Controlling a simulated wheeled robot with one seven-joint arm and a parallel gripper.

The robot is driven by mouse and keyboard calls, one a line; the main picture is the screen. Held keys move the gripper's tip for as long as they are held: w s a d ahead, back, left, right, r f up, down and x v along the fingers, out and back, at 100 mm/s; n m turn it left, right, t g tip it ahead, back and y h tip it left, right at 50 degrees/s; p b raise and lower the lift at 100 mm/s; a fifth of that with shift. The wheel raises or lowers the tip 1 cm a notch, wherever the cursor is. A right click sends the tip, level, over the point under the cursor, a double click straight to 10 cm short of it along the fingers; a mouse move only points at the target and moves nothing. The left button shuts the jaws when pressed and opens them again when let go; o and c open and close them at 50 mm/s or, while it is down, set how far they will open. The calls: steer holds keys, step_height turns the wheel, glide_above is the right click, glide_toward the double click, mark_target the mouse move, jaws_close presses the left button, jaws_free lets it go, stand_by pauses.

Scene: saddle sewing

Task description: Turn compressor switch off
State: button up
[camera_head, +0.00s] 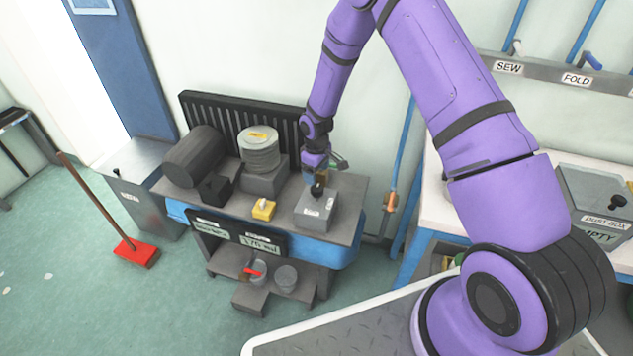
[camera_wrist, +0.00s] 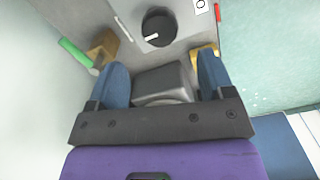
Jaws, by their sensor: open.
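The compressor (camera_head: 197,157) stands on a grey bench against the wall, with a dark cylinder and a ribbed stack on it. A grey switch box (camera_head: 316,214) with a small white label sits at the bench's right end. A black rotary knob (camera_wrist: 158,28) with a white pointer line shows in the wrist view, ahead of my fingertips. My gripper (camera_head: 318,182) is over the switch box. In the wrist view my gripper's two blue fingers (camera_wrist: 164,76) are spread apart, with the knob beyond them and not between them. In the head view the gripper partly hides the knob.
A yellow block (camera_head: 263,209) sits left of the switch box. A green-ended part (camera_wrist: 78,54) is close to my left finger in the wrist view. A blue pipe with an orange fitting (camera_head: 390,202) runs right of the bench.

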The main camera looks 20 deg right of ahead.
steer(key=shift+r, duration=1.8)
step_height(320, 180, up, 16)
steer(key=m+t, duration=0.1)
steer(key=m, duration=0.1)
glide_above(317, 187)
steer(key=s+d, duration=0.2)
steer(key=s+d+r+m+t, duration=0.1)
steer(key=s+r, duration=0.3)
steer(key=r, duration=0.4)
steer(key=s+d+r+m+t, duration=0.1)
steer(key=s+r, duration=0.4)
steer(key=r, duration=0.3)
steer(key=s+d+r+m, duration=0.1)
steer(key=s+r, duration=0.3)
steer(key=s, duration=0.5)
steer(key=s+d+r+m+t, duration=0.1)
steer(key=s+r, duration=0.3)
steer(key=s, duration=0.5)
steer(key=s+r+m+t, duration=0.1)
steer(key=s+r, duration=0.3)
steer(key=s, duration=0.5)
steer(key=shift+d+r+m, duration=0.3)
steer(key=shift+d+m, duration=0.1)
steer(key=shift+m, duration=0.1)
steer(key=shift+w, duration=0.1)
